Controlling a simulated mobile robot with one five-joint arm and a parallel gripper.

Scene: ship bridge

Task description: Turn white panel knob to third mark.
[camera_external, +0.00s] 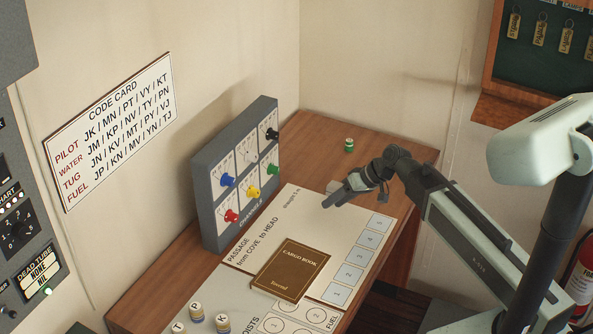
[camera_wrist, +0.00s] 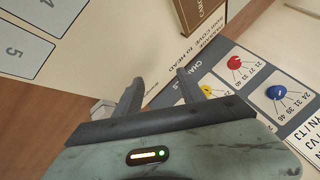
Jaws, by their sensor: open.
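The grey channel panel (camera_external: 209,190) stands upright on the desk against the wall, with several coloured knobs. The white knob (camera_external: 250,157) is in the upper row between the blue and black knobs; it blends with its white plate, so its pointer setting is unreadable. My gripper (camera_external: 332,200) is open and empty above the desk, to the right of the panel and apart from it. In the wrist view my gripper (camera_wrist: 160,79) has its fingers spread. The panel (camera_wrist: 262,70) lies to their right there, showing red, blue and yellow knobs; I cannot see the white knob.
A brown cargo book (camera_external: 290,270) lies on the passage sheet (camera_external: 322,225). A small green-topped piece (camera_external: 349,145) stands behind my gripper. Round lettered pieces (camera_external: 196,312) stand at the front. The code card (camera_external: 112,130) is on the wall. The desk's back right is mostly clear.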

